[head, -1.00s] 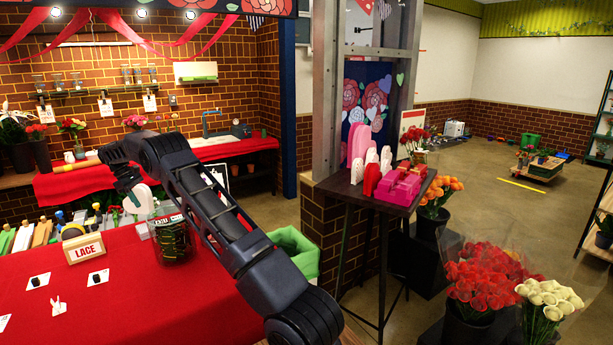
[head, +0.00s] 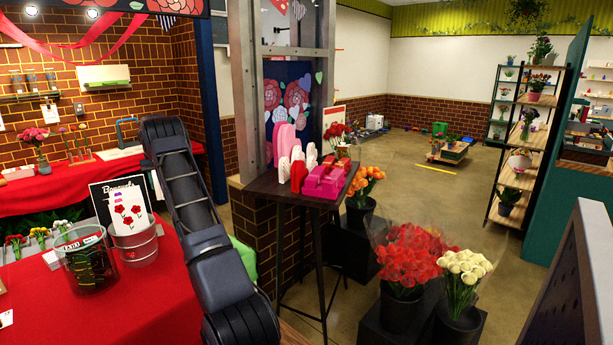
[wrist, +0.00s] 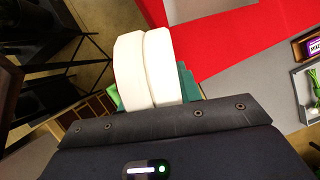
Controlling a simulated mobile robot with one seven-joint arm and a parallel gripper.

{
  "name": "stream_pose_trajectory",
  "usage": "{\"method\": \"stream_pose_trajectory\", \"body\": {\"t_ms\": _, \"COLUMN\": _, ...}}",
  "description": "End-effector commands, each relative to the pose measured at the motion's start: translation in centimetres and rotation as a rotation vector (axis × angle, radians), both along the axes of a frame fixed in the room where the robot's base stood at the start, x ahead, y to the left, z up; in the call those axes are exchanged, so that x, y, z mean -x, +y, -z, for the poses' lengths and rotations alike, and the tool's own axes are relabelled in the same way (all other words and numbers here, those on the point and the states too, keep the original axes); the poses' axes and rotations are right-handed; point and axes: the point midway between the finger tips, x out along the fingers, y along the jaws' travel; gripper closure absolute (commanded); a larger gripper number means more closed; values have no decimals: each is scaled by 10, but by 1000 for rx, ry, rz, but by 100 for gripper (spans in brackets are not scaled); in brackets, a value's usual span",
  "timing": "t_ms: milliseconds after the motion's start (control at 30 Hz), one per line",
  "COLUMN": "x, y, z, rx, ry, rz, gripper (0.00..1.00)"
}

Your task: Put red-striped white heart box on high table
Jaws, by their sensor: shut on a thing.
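In the wrist view my gripper (wrist: 150,106) is shut on a white, two-lobed box (wrist: 130,68), which matches the heart box. No red stripes show on the side facing this camera. In the head view the gripper and box are hidden behind my arm. The high table (head: 262,184), dark with thin legs, stands at the middle, right of my arm. On it are pale pink, white and red rounded pieces (head: 298,168) and a bright pink box (head: 324,182). Its left front part is bare.
The red-covered counter (head: 170,300) holds a glass jar (head: 88,265) and a metal bucket (head: 135,248) with a flower card. Red roses (head: 405,258), cream flowers (head: 465,268) and orange flowers (head: 364,184) stand by the high table. The floor (head: 400,170) behind is mostly clear.

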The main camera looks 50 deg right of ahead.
Motion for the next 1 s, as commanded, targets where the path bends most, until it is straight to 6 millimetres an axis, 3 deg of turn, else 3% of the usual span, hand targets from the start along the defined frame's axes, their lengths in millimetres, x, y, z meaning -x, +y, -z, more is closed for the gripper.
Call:
{"method": "stream_pose_trajectory", "body": {"t_ms": 33, "x": 6, "y": -24, "z": -7, "rx": 2, "ry": -2, "rz": 47, "gripper": 93}}
{"method": "stream_pose_trajectory", "body": {"t_ms": 100, "x": 13, "y": -52, "z": -16, "rx": 0, "ry": -3, "rz": 106, "gripper": 93}}
{"method": "stream_pose_trajectory", "body": {"t_ms": 467, "x": 67, "y": -192, "z": -66, "rx": 1, "ry": -3, "rz": 388, "gripper": 93}}
{"method": "stream_pose_trajectory", "body": {"t_ms": 800, "x": 142, "y": -310, "z": -119, "rx": 2, "ry": -4, "rz": 630, "gripper": 93}}
{"method": "stream_pose_trajectory", "body": {"t_ms": 1000, "x": 193, "y": -369, "z": -150, "rx": 1, "ry": -2, "rz": 763, "gripper": 93}}
